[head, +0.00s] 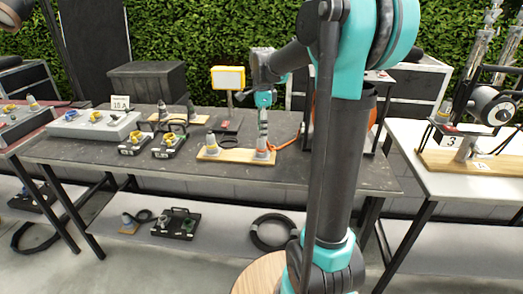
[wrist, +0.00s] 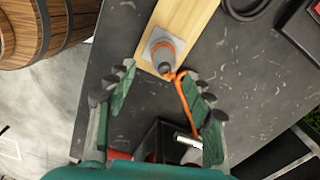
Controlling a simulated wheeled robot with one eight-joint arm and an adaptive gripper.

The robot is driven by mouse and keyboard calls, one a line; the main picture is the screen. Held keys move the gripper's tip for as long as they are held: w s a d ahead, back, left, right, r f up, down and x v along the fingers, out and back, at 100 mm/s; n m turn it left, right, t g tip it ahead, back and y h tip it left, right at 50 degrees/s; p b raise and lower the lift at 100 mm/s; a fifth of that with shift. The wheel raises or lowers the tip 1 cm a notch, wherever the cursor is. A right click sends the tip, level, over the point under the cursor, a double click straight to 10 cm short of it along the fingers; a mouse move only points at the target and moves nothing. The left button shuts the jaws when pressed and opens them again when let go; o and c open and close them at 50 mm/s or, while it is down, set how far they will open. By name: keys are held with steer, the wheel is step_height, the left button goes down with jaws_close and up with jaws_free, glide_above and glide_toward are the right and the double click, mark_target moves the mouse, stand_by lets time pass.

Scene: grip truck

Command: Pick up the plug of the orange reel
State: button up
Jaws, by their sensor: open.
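The plug (head: 262,154) of the orange reel is grey with an orange band and stands at the right end of a wooden board (head: 236,155) on the dark table. In the wrist view the plug (wrist: 164,52) sits on a grey square plate, just beyond my fingertips. An orange cable (wrist: 181,92) runs from it, close beside the right finger. My gripper (head: 263,136) points down above the plug, and its fingers are open and empty in the wrist view (wrist: 160,73). The orange reel (head: 373,112) is mostly hidden behind my arm.
Black boxes with yellow parts (head: 170,146) and a grey panel (head: 95,124) lie farther left. A white table (head: 400,135) stands right. A wooden barrel (wrist: 40,30) shows in the wrist view.

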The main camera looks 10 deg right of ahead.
mark_target(262, 145)
steer(key=shift+w+f, duration=0.15)
steer(key=shift+f, duration=1.3)
steer(key=shift+w+f, duration=0.15)
steer(key=shift+f, duration=1.3)
steer(key=shift+c, duration=0.3)
jaws_close()
